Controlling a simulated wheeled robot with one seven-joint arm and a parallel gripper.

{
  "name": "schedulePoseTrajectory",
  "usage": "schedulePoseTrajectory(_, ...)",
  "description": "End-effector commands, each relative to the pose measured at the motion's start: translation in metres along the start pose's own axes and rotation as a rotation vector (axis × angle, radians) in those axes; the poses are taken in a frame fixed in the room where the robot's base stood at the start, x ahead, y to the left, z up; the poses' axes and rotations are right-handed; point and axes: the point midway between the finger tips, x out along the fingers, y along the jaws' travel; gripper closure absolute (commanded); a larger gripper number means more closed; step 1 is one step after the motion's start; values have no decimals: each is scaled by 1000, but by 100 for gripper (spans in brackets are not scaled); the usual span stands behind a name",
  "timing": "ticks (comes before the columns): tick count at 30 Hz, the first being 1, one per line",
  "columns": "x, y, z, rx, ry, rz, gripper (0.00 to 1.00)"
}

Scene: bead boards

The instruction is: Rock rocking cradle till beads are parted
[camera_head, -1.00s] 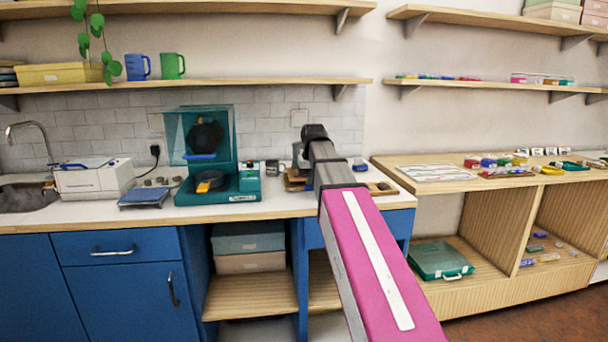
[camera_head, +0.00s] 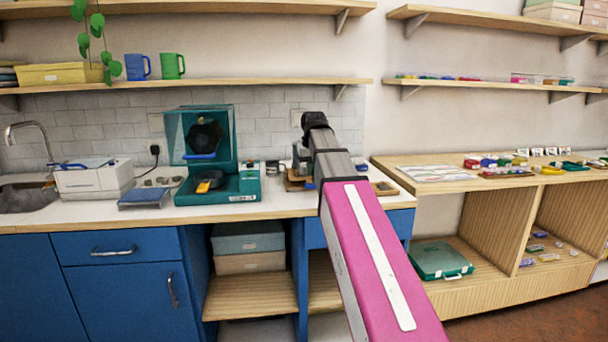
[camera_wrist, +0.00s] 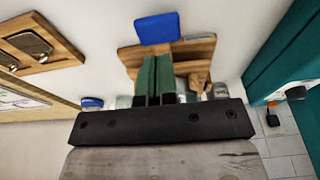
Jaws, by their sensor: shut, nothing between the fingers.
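In the wrist view, my gripper (camera_wrist: 155,66) has its two green fingers pressed together, with nothing between them. The fingers overlap a wooden piece (camera_wrist: 196,52), which I take to be the rocking cradle, with a blue block (camera_wrist: 157,28) at its far edge. I cannot tell whether the fingers touch the wood. In the head view, the wooden piece (camera_head: 294,185) shows partly on the white counter, and my arm hides much of it. I cannot make out any beads or their sorting. The cradle's tilt is unclear.
A wooden board with dark oval insets (camera_wrist: 38,60) lies beside the piece in the wrist view. A teal machine (camera_head: 231,195) stands left on the counter, with a blue scale-like box (camera_head: 145,197) beyond it. A wooden side table (camera_head: 400,178) adjoins at right.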

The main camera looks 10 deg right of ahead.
Motion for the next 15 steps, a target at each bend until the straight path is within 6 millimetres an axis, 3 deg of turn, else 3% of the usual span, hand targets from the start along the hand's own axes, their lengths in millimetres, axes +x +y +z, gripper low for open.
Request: schedulePoseTrajectory(15,-44,0,-10,0,2,0,100)
